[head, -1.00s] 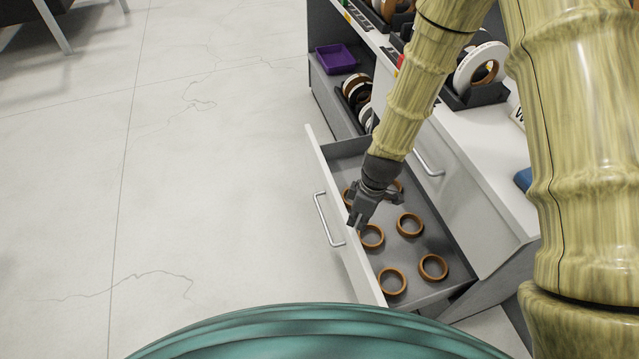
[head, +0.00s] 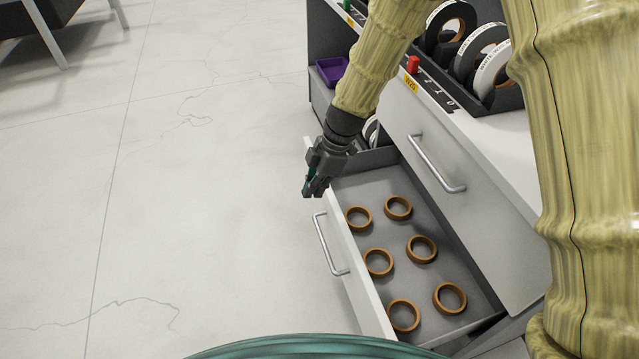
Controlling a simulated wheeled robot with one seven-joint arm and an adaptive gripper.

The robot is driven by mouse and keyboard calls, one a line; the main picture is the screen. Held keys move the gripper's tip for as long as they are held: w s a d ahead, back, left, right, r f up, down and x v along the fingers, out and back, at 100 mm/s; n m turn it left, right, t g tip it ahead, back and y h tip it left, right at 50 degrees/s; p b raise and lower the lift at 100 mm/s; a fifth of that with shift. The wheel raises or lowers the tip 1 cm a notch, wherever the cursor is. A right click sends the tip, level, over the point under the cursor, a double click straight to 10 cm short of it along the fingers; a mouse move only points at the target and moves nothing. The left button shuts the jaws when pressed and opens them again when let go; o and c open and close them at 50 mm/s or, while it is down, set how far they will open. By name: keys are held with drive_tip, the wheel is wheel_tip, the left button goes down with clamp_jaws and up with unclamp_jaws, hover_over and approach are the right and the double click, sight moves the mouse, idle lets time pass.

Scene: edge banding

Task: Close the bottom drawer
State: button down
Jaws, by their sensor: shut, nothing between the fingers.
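The bottom drawer (head: 393,188) is pulled open from the cabinet, with its grey inside showing. Its white front panel (head: 362,282) faces left and carries a silver bar handle (head: 330,246). Several brown rings (head: 421,249) lie on the drawer floor. My gripper (head: 312,188) is shut and empty. It appears at the far end of the drawer front, near the panel's upper left edge and above the handle in the picture. I cannot tell whether it touches the panel.
The drawer above (head: 462,200) is closed and has its own handle (head: 436,165). White and black rolls (head: 482,45) stand in a rack on the worktop. A purple tray (head: 332,71) sits on a shelf behind my arm. The pale floor (head: 200,200) left of the drawer is clear.

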wheel_tip(320, 180, down, 6)
drive_tip(key=d, duration=0.2)
drive_tip(key=shift+w+r+b, duration=0.15)
drive_tip(key=shift+w+b, duration=0.15)
drive_tip(key=shift+b, duration=0.05)
idle(0.3)
